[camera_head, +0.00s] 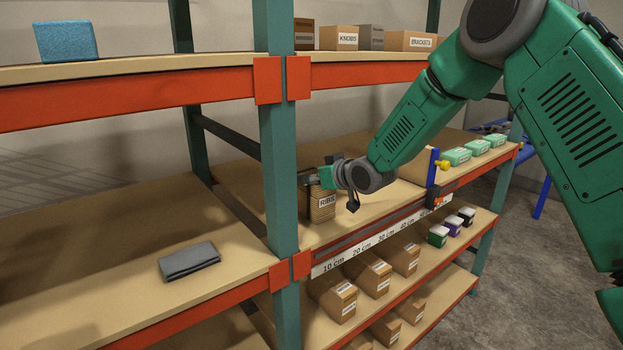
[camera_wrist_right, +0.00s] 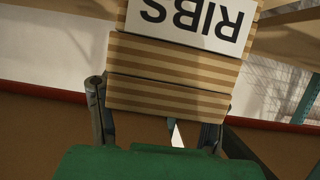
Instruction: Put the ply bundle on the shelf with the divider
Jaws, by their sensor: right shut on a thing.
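The ply bundle (camera_head: 322,206), a striped brown block labelled RIBS, is at the left end of the middle shelf (camera_head: 368,205), beside the green upright. My right gripper (camera_head: 318,182) is shut on it from above. In the right wrist view the ply bundle (camera_wrist_right: 175,80) shows its striped layers and upside-down label between the fingers. I cannot tell whether its underside touches the shelf. My left gripper is not in view.
A centimetre scale (camera_head: 375,240) runs along the shelf front. Shelf room between bundle and divider looks clear. Green-and-white boxes (camera_head: 458,156) stand right of the divider. Cartons (camera_head: 372,277) fill the shelf below. A grey folded cloth (camera_head: 189,261) lies in the left bay. The green upright (camera_head: 280,170) is close to the gripper.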

